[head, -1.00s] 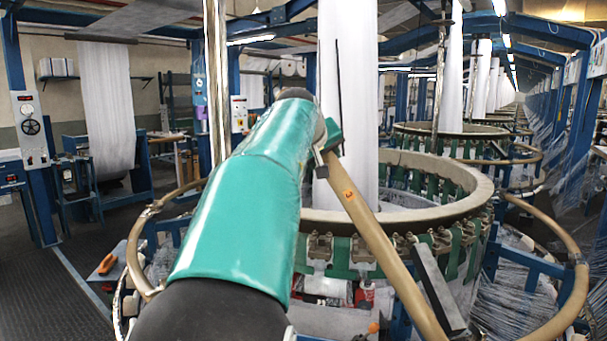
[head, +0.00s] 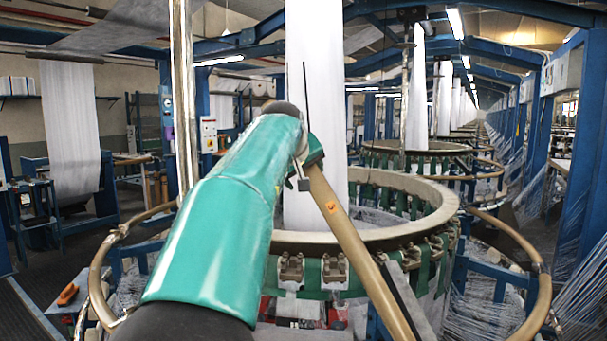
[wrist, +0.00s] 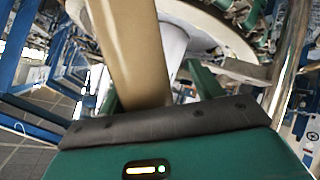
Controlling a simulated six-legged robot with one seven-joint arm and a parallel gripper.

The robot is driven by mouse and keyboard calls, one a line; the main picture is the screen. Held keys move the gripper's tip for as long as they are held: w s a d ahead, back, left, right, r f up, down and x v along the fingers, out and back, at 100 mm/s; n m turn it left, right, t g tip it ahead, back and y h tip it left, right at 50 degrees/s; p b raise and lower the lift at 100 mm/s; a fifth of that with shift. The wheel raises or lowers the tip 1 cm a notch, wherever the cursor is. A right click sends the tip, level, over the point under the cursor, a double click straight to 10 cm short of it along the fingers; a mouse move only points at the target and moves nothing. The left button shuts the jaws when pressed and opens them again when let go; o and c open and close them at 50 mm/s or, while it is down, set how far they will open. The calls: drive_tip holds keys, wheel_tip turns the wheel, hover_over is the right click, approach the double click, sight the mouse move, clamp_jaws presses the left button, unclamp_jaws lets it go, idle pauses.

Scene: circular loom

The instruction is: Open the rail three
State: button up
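A tan curved rail (head: 360,255) slants across the front of the near loom in the head view. Its upper end is at my gripper (head: 305,172) and it runs down to the bottom right edge. In the wrist view the rail (wrist: 135,50) passes between my gripper's two green fingers (wrist: 155,92). The left finger is close against the rail; a gap shows on the right. Whether the fingers clamp it cannot be told. Other tan rails curve around the loom's left (head: 98,270) and right (head: 540,285), apart from my gripper.
The loom ring (head: 420,222) stands just behind my gripper, with white fabric (head: 315,115) rising from it. A metal post (head: 183,100) stands left of my arm. Open floor (head: 25,315) shows at lower left.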

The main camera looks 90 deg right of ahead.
drive_tip(key=v, duration=1.3)
drive_tip(key=shift+w+a+r, duration=0.15)
drive_tip(key=shift+a+r, duration=0.1)
drive_tip(key=shift+a, duration=0.1)
drive_tip(key=w+a+f+n+t+y, duration=0.1)
drive_tip(key=w+a+f+n+t, duration=0.2)
drive_tip(key=w, duration=0.4)
drive_tip(key=w+a+f+t+y, duration=0.1)
drive_tip(key=w+a+f, duration=0.2)
drive_tip(key=w+f, duration=0.35)
drive_tip(key=w+a+f+n+t+y, duration=0.2)
drive_tip(key=w+a+f, duration=0.2)
drive_tip(key=w+a, duration=0.4)
drive_tip(key=w+a+f+n+t+y, duration=0.1)
drive_tip(key=w+a+f+n, duration=0.1)
drive_tip(key=w+a+f, duration=0.4)
drive_tip(key=w+a+f+n+t+y, duration=0.15)
drive_tip(key=a+f, duration=0.25)
drive_tip(key=a, duration=0.4)
drive_tip(key=w+a+f+n+g+y, duration=0.1)
drive_tip(key=w+a+f+y, duration=0.2)
drive_tip(key=a, duration=0.5)
drive_tip(key=s+a+f+n+y, duration=0.1)
drive_tip(key=s+a+f+n, duration=0.2)
drive_tip(key=a+f, duration=0.9)
drive_tip(key=s+a, duration=0.2)
drive_tip(key=a, duration=0.1)
drive_tip(key=shift+f, duration=0.4)
